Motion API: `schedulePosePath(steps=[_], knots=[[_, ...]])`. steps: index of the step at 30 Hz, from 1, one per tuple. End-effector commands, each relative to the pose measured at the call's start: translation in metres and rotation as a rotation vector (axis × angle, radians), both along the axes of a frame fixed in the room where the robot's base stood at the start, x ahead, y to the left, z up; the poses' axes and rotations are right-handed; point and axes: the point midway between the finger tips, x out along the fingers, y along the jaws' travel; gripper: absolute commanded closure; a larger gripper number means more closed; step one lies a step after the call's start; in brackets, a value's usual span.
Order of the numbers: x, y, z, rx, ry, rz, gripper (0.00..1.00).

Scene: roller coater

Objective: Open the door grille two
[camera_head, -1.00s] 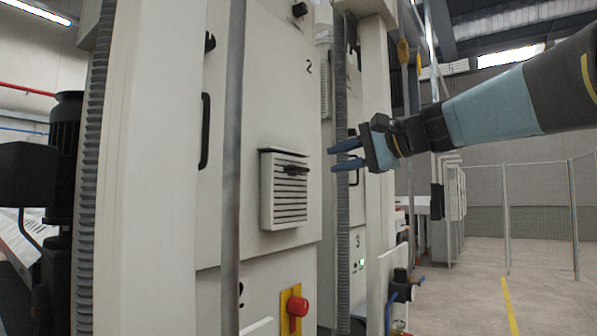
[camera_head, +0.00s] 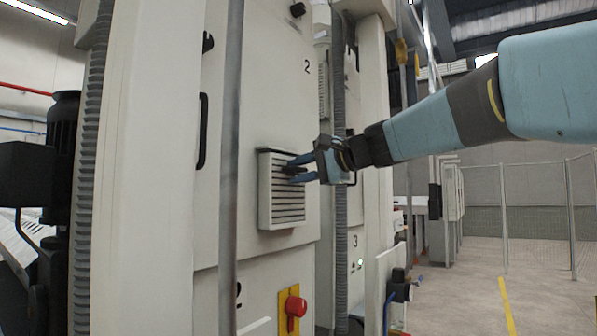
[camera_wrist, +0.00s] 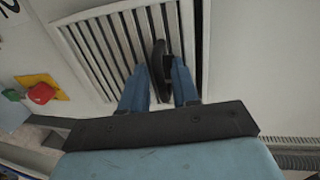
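The door grille (camera_head: 282,208) is a white slatted panel on the cabinet face marked 2. It looks shut in the head view. It also fills the top middle of the wrist view (camera_wrist: 95,62). A dark handle (camera_wrist: 158,62) stands on the slats near one edge of the grille. My gripper (camera_head: 291,171) is at the upper part of the grille, with its two blue fingers apart. In the wrist view the fingers (camera_wrist: 160,85) lie on either side of the handle. I cannot tell whether they touch it.
A red knob on a yellow plate (camera_head: 292,307) sits below the grille. A black door handle (camera_head: 202,130) is to the left. A grey vertical post (camera_head: 231,200) stands in front of the cabinet. Open floor (camera_head: 540,290) lies to the right.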

Motion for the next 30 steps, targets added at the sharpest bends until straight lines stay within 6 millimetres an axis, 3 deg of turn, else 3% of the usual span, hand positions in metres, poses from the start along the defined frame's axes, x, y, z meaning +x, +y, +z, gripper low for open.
schedulePosePath(steps=[11,24,30], knots=[[-0.0001,-0.0003,-0.0001,0.0,0.0,0.0,1.0],[-0.0001,0.0057,-0.0012,-0.001,0.002,0.002,1.0],[-0.0002,-0.0038,-0.0016,0.01,-0.004,-0.004,1.0]])
